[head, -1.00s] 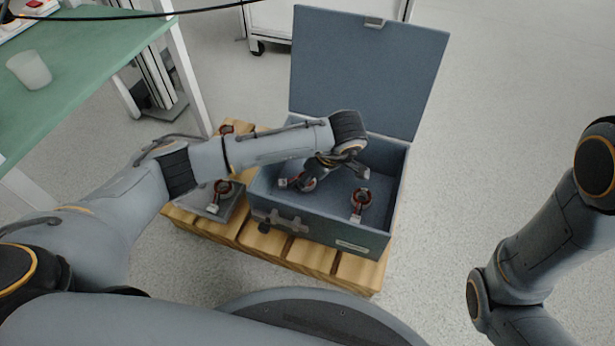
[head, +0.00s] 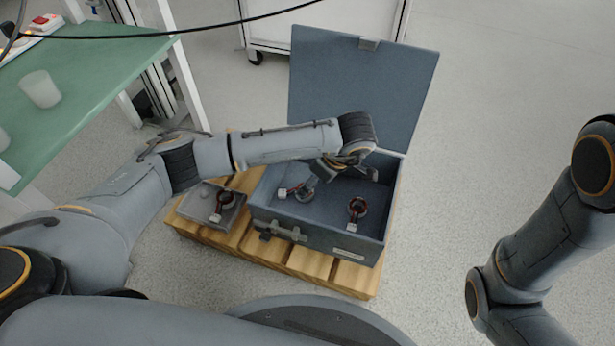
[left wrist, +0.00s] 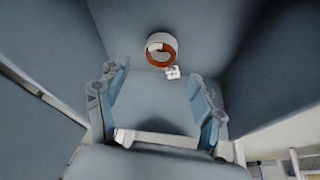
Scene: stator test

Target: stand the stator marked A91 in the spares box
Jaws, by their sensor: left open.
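The spares box (head: 325,232) is a grey-blue case with its lid up, standing on a wooden pallet. Inside it in the head view are a left stator (head: 306,191), a ring with a white and red connector, and a right stator (head: 357,209). Another stator (head: 223,199) is in the grey tray left of the box. No marking is legible, so I cannot tell which is A91. My left gripper (head: 347,174) is over the box, apart from both stators; the left wrist view shows its fingers (left wrist: 158,108) open and empty, with one stator (left wrist: 162,48) ahead. My right gripper is out of view.
The raised lid (head: 360,85) stands behind the box. The pallet (head: 310,262) also carries the small tray (head: 197,206). A green table (head: 95,75) with a white cup (head: 40,89) is at left, and a white cart (head: 320,30) behind. The floor at right is clear.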

